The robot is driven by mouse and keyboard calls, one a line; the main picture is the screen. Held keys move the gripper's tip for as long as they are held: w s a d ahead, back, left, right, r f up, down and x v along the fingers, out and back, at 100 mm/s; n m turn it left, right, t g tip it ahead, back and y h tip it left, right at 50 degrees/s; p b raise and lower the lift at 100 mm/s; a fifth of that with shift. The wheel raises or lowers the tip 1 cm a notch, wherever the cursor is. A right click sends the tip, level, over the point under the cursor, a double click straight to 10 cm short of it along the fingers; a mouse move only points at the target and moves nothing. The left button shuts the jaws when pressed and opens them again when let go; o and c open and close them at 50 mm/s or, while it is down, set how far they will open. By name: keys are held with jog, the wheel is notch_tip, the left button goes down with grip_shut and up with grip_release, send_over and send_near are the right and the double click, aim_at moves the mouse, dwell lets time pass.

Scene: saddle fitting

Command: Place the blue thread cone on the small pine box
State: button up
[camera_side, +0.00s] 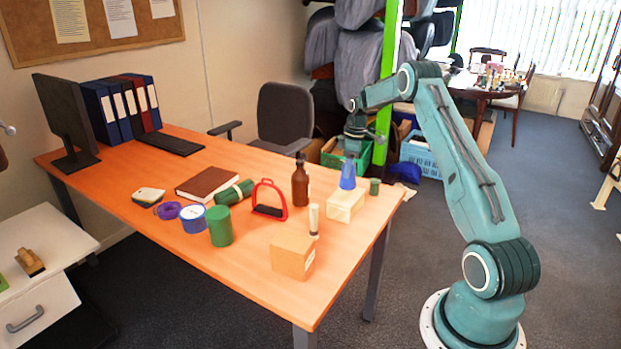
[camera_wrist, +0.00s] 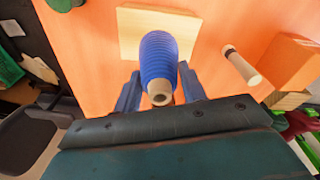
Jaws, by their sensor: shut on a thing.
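The blue thread cone (camera_side: 348,175) is upright at the small pine box (camera_side: 343,208), with its base at or just above the pale top. I cannot tell whether they touch. In the wrist view the ribbed cone (camera_wrist: 159,58) has its narrow, pale-tipped end toward the camera, and the pine box (camera_wrist: 130,35) lies behind it. My gripper (camera_wrist: 160,84) is shut on the cone, one finger on each side. In the side view my gripper (camera_side: 354,150) is above the box, at the cone's upper part. The cone hides part of the box top.
A brown bottle (camera_side: 300,185), a red stirrup-like frame (camera_side: 269,203) and a white cylinder (camera_side: 313,220) stand left of the box. A tan box (camera_side: 292,256) is nearer the front edge. A small green cylinder (camera_side: 375,187) stands close on the right. Several other items fill the desk's middle.

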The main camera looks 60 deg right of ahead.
jog(key=shift+f, duration=1.15)
jog(key=shift+f, duration=0.15)
jog(key=o, duration=1)
jog(key=r, duration=0.4)
jog(key=s+r, duration=0.1)
jog(key=r, duration=0.7)
jog(key=shift+s+d+r, duration=0.1)
jog(key=shift+s+d, duration=0.05)
jog(key=shift+d, duration=0.15)
